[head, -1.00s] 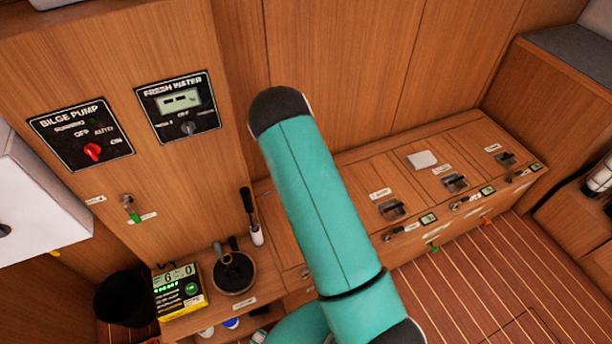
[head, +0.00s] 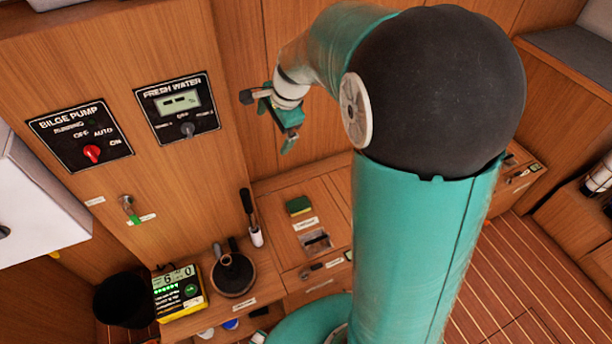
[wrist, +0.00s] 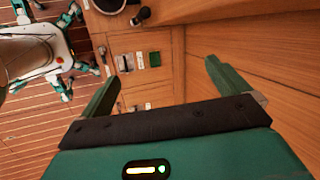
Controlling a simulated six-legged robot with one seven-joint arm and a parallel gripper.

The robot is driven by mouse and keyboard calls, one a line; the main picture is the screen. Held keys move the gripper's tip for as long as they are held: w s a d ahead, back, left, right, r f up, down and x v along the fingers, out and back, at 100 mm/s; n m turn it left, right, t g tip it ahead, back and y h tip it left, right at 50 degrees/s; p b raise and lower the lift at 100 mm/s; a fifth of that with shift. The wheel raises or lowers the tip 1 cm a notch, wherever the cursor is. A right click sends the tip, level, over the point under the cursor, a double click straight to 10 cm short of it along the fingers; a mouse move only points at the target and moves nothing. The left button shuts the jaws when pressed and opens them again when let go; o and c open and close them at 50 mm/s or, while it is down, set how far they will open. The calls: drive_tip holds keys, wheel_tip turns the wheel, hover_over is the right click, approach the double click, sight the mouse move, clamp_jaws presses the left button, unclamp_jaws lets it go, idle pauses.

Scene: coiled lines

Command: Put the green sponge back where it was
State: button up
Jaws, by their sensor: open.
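The green sponge (head: 299,206) lies on the wooden locker top, behind a small white label and a latch recess. It also shows in the wrist view as a small dark green block (wrist: 155,59). My gripper (head: 284,118) is raised in front of the wood panelling, above and apart from the sponge. In the wrist view my gripper (wrist: 164,84) has its two green fingers spread wide with nothing between them. The sponge appears well beyond the fingers there.
A round dark holder (head: 233,274) and an upright brush-like tool (head: 251,218) stand left of the sponge. A yellow-black meter (head: 180,291) sits farther left. Switch panels (head: 178,107) are on the wall. My arm hides the right part of the lockers.

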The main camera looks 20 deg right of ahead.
drive_tip(key=s+a+r+n+t+h, duration=0.1)
drive_tip(key=s+r+n, duration=0.3)
drive_tip(key=s+n, duration=0.4)
drive_tip(key=s+a+r+n+t+h, duration=0.1)
drive_tip(key=s+r+n, duration=0.4)
drive_tip(key=s, duration=1.1)
drive_tip(key=n, duration=0.3)
drive_tip(key=shift+s+a+r, duration=0.15)
drive_tip(key=shift+s+a, duration=0.1)
drive_tip(key=shift+a, duration=0.1)
